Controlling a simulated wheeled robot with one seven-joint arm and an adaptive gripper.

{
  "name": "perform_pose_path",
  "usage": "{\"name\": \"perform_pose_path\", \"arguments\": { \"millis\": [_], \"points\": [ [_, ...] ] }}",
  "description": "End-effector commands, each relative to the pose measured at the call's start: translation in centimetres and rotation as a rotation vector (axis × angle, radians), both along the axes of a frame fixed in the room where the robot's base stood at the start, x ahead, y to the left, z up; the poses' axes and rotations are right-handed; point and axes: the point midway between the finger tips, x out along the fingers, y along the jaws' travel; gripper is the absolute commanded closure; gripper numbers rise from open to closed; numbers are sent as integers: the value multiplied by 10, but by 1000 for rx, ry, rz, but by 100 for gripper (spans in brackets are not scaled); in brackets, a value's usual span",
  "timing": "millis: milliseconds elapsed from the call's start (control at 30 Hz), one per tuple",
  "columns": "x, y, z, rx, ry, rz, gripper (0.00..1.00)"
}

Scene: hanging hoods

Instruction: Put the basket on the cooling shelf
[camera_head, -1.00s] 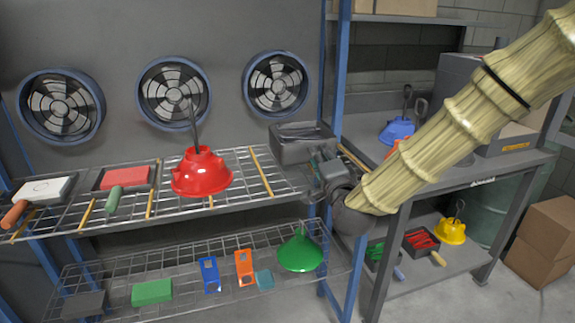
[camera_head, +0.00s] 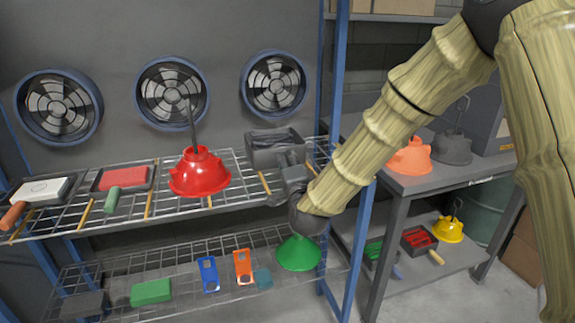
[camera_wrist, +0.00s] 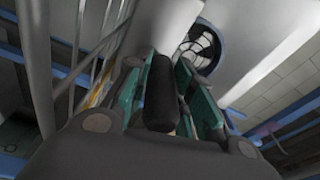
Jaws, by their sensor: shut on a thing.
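The dark grey basket (camera_head: 262,156) is at the right part of the upper wire shelf (camera_head: 232,192), beside the red hood. I cannot tell whether it touches the wires. My gripper (camera_head: 290,163) is shut on its handle from the front right. In the wrist view the black handle (camera_wrist: 160,92) lies between my gripper's green-lined fingers (camera_wrist: 158,100). The basket's body is not clear there. The upper shelf stands in front of round fans (camera_head: 172,92).
The red hood (camera_head: 200,175) stands just left of the basket. Red (camera_head: 122,178) and white (camera_head: 40,190) trays lie further left. A blue post (camera_head: 340,70) stands right. The lower shelf holds a green hood (camera_head: 298,253). An orange hood (camera_head: 410,157) is on the bench.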

Motion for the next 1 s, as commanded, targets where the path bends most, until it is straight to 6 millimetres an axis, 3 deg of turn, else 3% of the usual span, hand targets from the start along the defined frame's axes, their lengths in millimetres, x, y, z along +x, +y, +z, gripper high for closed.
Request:
{"name": "perform_pose_path", "arguments": {
  "millis": [433, 467, 567, 1000],
  "points": [
    [0, 0, -7, 2, -4, 1, 100],
    [0, 0, -8, 1, -2, 1, 72],
    [0, 0, -8, 0, -2, 1, 54],
    [-3, 0, -5, 1, -1, 1, 54]
  ]
}}
